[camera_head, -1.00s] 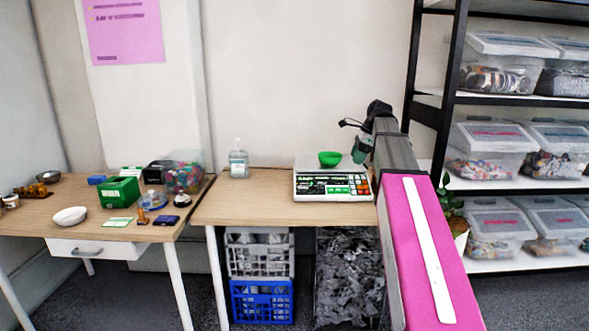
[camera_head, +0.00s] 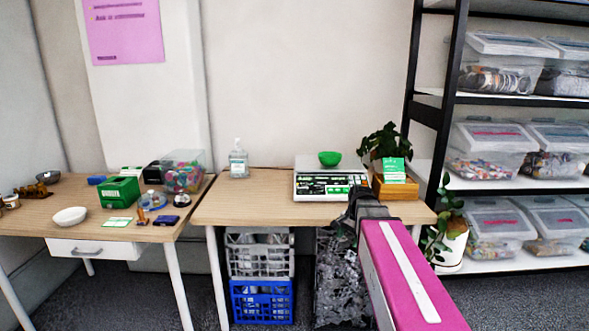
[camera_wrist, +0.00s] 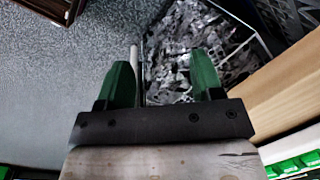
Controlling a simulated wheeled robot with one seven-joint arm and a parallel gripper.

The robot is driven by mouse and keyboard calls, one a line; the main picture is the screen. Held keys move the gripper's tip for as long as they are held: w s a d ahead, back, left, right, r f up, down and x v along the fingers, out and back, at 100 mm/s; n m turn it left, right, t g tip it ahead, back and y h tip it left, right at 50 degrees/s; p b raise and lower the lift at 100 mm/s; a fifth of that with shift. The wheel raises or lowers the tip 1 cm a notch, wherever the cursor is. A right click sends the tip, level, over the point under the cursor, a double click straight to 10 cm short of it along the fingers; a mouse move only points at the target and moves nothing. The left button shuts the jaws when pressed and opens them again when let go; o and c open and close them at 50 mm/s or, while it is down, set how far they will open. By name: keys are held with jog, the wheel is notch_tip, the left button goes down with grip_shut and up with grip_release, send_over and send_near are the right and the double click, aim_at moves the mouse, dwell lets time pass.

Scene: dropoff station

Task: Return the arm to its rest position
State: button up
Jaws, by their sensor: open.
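My gripper (camera_wrist: 162,85) shows in the wrist view with its two green fingers spread wide and nothing between them. It points down toward the grey floor and the bin of shredded material. In the head view my pink arm reaches in from the lower right. Its dark wrist end is in front of the right table's front edge, and the fingers are hidden there.
The right table (camera_head: 250,195) holds a scale (camera_head: 322,183) with a green bowl (camera_head: 330,158), a sanitizer bottle (camera_head: 238,160) and a wooden planter box (camera_head: 395,188). A shredded-material bin (camera_head: 338,278) and blue crate (camera_head: 262,301) stand underneath. Shelving (camera_head: 452,110) is at right.

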jog(key=s+a+f+n+h, duration=0.1)
jog(key=s+f+n, duration=0.7)
jog(key=s+f, duration=0.4)
jog(key=shift+f+h, duration=0.4)
jog(key=shift+f, duration=0.3)
jog(key=shift+s, duration=0.1)
dwell(1.7)
